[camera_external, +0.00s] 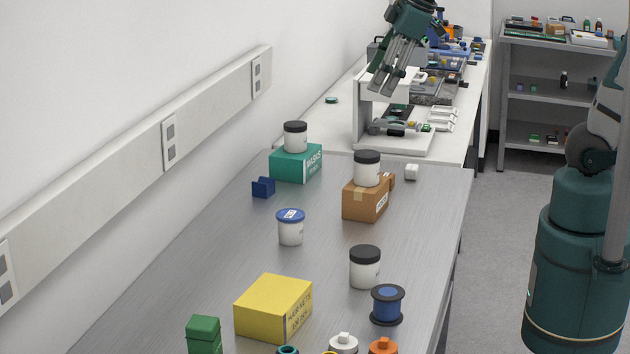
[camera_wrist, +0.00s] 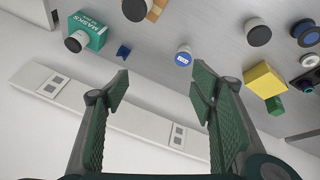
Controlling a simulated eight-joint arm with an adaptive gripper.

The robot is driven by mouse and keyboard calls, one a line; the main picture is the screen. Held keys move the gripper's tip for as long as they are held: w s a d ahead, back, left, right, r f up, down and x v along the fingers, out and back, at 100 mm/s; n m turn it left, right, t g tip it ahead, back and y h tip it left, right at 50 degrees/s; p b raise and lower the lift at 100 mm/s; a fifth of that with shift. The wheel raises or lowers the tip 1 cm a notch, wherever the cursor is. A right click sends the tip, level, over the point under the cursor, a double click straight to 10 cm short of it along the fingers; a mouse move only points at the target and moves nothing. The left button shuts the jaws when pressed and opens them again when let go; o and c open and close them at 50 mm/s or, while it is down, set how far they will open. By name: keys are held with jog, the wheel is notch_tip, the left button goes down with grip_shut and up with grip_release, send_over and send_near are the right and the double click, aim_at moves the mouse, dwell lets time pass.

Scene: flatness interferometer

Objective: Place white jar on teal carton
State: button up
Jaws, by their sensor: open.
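The teal carton (camera_external: 288,168) stands at the far left of the grey table, and also shows in the wrist view (camera_wrist: 93,28). A white jar with a black lid (camera_external: 295,142) stands upright on it. A second black-lidded white jar (camera_external: 367,173) stands on a brown carton (camera_external: 366,206). A third black-lidded white jar (camera_external: 365,273) and a blue-lidded white jar (camera_external: 290,232) stand on the table; the blue-lidded one shows in the wrist view (camera_wrist: 183,60). My gripper (camera_external: 387,82) is open and empty, raised beyond the table's far end, apart from every jar. Its fingers frame the wrist view (camera_wrist: 158,80).
A yellow box (camera_external: 265,310), blue spool (camera_external: 387,305), green container (camera_external: 203,335) and small lidded items crowd the near end. A blue holder (camera_external: 263,187) and small white object (camera_external: 411,172) are farther back. A wall rail (camera_external: 120,186) runs along the left. Central table areas are clear.

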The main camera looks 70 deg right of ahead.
jog(key=s+a+f+m+t, duration=0.1)
jog(key=s+a+f+m, duration=0.1)
jog(key=s, duration=0.4)
jog(key=s+a+f+m+t, duration=0.1)
jog(key=s+a+f+m, duration=0.1)
jog(key=s+a+f, duration=0.2)
jog(key=shift+s+a+m+y, duration=0.2)
jog(key=shift+s+m+y, duration=0.15)
jog(key=shift+s, duration=1)
